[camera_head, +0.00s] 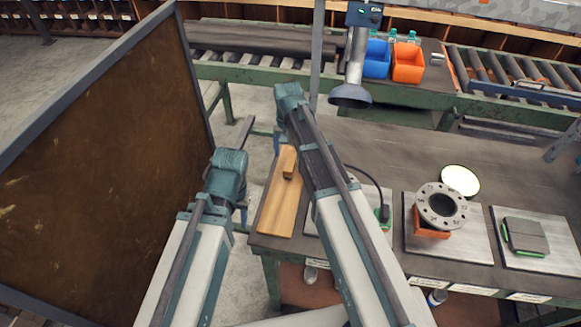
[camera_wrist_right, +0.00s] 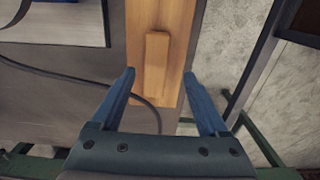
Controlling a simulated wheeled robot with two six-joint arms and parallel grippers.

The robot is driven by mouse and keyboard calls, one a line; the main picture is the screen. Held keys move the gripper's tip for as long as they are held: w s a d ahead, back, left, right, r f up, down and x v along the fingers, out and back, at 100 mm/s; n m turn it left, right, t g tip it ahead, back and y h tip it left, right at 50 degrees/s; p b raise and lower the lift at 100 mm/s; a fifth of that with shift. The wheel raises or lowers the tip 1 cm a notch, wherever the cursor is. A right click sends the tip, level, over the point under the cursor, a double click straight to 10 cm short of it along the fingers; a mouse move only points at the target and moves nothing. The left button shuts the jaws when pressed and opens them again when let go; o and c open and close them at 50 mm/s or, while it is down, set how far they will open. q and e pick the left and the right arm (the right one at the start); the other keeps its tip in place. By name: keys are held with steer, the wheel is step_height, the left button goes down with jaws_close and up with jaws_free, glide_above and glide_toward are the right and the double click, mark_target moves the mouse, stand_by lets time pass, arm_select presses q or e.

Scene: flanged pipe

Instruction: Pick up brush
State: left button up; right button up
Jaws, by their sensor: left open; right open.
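A narrow wooden block (camera_head: 288,162), which appears to be the brush, lies on a longer wooden board (camera_head: 279,212) at the left end of the workbench in the head view. No bristles show. In the right wrist view the block (camera_wrist_right: 156,66) lies lengthwise on the board (camera_wrist_right: 172,14). My right gripper (camera_wrist_right: 159,80) is open and empty above the board. Its two blue fingers stand to either side of the block's near end, apart from it. In the head view my right arm hides that gripper. My left arm stands left of the bench, and its gripper is hidden behind it.
A black cable (camera_wrist_right: 75,80) runs beside the board. A brown panel (camera_head: 105,135) stands at left.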

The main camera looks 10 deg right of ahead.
mark_target(291, 160)
steer(key=f+b, duration=0.5)
steer(key=shift+w+d+f, duration=0.1)
steer(key=shift+d, duration=0.3)
jaws_close()
